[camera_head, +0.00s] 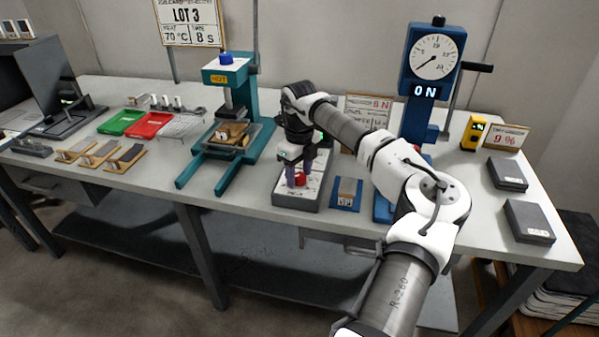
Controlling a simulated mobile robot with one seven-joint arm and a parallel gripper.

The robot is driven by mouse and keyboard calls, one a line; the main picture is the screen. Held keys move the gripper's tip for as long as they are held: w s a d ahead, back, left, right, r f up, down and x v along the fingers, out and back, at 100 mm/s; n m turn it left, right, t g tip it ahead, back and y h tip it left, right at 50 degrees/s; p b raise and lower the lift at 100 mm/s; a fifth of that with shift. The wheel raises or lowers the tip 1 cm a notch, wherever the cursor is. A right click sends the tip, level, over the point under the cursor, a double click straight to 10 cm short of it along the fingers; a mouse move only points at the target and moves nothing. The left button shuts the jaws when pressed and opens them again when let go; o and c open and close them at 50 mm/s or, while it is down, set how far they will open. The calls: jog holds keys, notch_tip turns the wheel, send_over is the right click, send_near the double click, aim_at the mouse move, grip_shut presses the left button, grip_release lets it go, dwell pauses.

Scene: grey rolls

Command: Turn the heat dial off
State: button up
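The heat dial appears to be the red knob (300,179) on the sloped white face of a grey control box (312,194), at the front middle of the bench. My gripper (297,172) points down at the red knob, with its dark fingers around or just above it. I cannot tell whether the fingers touch the knob or how far apart they are. The dial's setting and markings are too small to read, and my wrist hides the back of the box.
A teal press (228,125) marked HOT stands left of the box. A small blue block holder (346,194) sits close right of the box. Grey cases (529,221) lie at the right end.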

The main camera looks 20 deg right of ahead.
aim_at(299, 175)
dwell(0.3)
notch_tip(299, 175, up, 14)
jog(key=shift+f+b, duration=0.1)
jog(key=shift+b, duration=0.85)
